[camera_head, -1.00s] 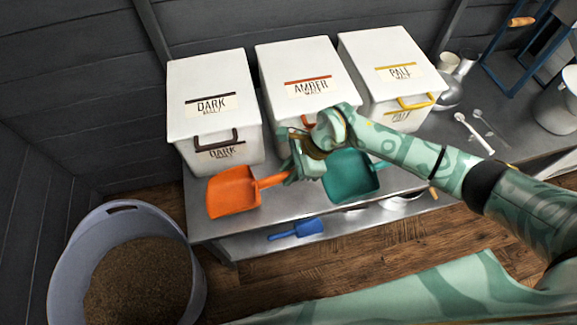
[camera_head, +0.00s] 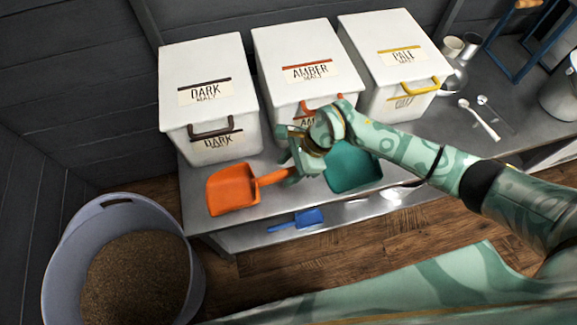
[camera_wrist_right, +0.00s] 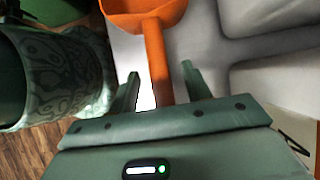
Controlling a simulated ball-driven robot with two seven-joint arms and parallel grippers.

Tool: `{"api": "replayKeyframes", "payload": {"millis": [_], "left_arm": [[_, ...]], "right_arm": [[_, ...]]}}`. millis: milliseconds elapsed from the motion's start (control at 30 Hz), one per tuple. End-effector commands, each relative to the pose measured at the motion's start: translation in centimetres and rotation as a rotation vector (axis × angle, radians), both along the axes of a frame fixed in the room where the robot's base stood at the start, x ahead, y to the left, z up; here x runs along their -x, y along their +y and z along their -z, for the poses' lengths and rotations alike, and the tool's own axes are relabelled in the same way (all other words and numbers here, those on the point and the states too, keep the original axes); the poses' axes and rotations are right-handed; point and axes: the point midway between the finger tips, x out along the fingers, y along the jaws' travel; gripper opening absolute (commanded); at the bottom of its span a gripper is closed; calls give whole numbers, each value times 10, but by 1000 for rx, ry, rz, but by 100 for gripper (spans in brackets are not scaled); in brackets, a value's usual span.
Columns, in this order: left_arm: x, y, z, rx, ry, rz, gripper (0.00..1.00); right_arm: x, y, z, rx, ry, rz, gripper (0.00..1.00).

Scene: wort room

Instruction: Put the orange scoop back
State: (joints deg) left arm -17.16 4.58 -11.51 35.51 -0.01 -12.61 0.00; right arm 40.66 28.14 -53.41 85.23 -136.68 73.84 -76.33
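The orange scoop (camera_head: 232,189) lies on the metal bench in front of the dark malt bin, its handle pointing right toward my right gripper (camera_head: 288,168). In the right wrist view the scoop's handle (camera_wrist_right: 157,60) runs between the two fingers of my right gripper (camera_wrist_right: 163,85). A gap shows on each side of the handle, so the gripper is open around it. The amber malt bin (camera_head: 300,52), with an orange stripe and handle, stands behind the gripper, which hides part of its front. My left gripper is not in view.
The dark malt bin (camera_head: 208,75) and pale malt bin (camera_head: 385,45) flank the amber one. A teal scoop (camera_head: 352,168) lies right of the gripper. A blue scoop (camera_head: 300,219) rests on the lower shelf. A grain-filled tub (camera_head: 60,240) stands on the floor at left.

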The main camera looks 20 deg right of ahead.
Motion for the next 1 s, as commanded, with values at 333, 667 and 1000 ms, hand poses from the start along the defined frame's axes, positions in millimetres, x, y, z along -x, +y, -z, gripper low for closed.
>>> {"api": "replayKeyframes", "payload": {"millis": [333, 667, 1000], "left_arm": [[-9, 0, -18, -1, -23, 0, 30], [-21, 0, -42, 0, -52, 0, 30], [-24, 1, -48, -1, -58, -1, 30]], "right_arm": [[-1, -24, -44, 4, -8, 2, 48], [0, -69, -116, 2, -5, 2, 48], [1, -85, -140, 0, 0, 0, 48]]}}
